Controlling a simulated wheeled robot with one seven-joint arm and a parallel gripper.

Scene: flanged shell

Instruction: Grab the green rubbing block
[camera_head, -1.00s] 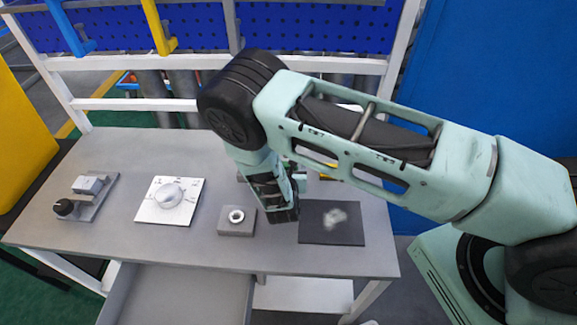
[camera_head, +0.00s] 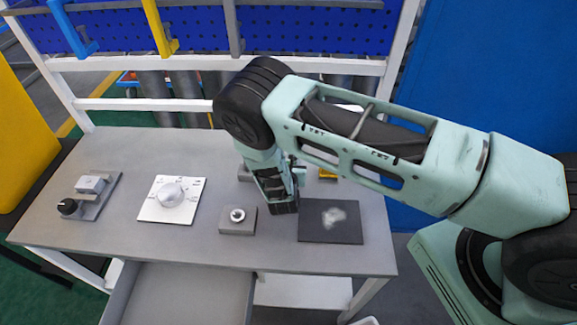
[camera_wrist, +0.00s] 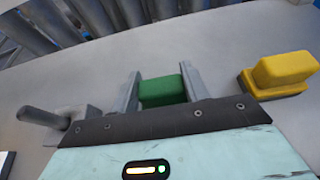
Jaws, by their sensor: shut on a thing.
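The green rubbing block (camera_wrist: 162,91) sits between the two fingers of my gripper (camera_wrist: 158,88) in the wrist view. The fingers are shut on it, one on each side. In the head view my arm hides the block, and the gripper's tips cannot be made out behind the wrist. I cannot tell whether the block rests on the table or is lifted.
A yellow block (camera_wrist: 283,72) lies right of the gripper, and a grey part with a handle (camera_wrist: 55,118) lies left. On the table (camera_head: 120,150) are a dark plate with a pale smudge (camera_head: 331,221), a grey block with a ring (camera_head: 238,220), a white dial plate (camera_head: 171,198) and a grey fixture (camera_head: 90,195).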

